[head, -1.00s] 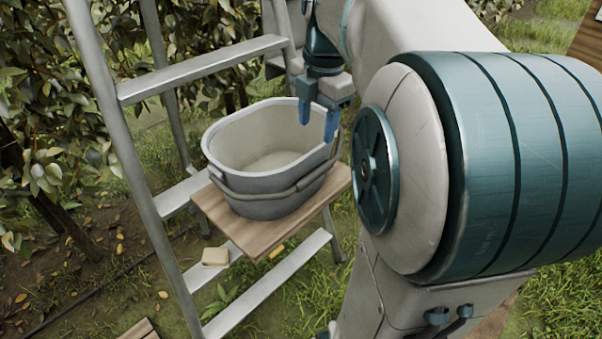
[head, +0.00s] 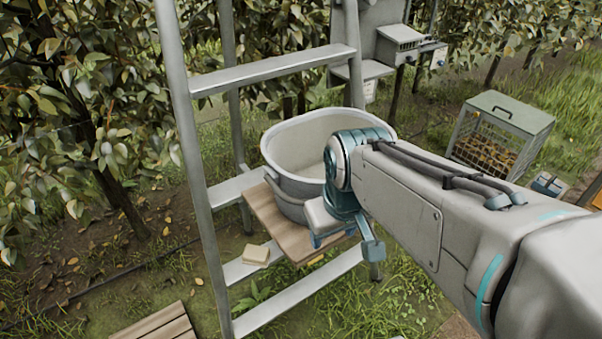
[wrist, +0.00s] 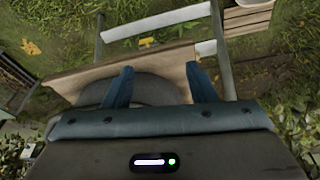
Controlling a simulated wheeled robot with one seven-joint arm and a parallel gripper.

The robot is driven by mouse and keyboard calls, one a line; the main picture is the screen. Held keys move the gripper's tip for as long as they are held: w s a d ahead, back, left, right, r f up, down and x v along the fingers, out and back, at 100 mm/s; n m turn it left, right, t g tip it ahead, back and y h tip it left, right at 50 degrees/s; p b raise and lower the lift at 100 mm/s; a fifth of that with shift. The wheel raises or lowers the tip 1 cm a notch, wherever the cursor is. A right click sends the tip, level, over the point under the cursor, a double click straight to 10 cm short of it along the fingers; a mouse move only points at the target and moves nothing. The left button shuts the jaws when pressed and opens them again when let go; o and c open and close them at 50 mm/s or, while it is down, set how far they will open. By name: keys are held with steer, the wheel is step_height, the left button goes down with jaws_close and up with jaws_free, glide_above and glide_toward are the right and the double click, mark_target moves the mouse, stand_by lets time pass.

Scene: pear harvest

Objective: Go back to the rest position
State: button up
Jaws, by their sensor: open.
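My gripper (head: 345,244) is in front of the grey bucket (head: 286,187), on its near right side, and hides part of it. In the wrist view my gripper (wrist: 159,74) has its two blue fingers apart with nothing held between them. The bucket stands upright on a wooden board (head: 273,217) on the ladder; the part of its inside that shows looks empty. In the wrist view the board (wrist: 150,63) lies beyond the fingertips, and a dark rounded shape, probably the bucket, shows between them.
The metal ladder (head: 192,140) stands close on the left, with a pale block (head: 256,254) on a low step. Leafy trees (head: 75,110) line the back left. A wire crate (head: 496,140) with a green lid stands on the grass at right. Wooden slats (head: 160,325) lie at lower left.

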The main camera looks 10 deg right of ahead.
steer(key=shift+s+a+f+m, duration=0.35)
steer(key=shift+s+f+m, duration=0.25)
steer(key=shift+m, duration=0.2)
stand_by(0.8)
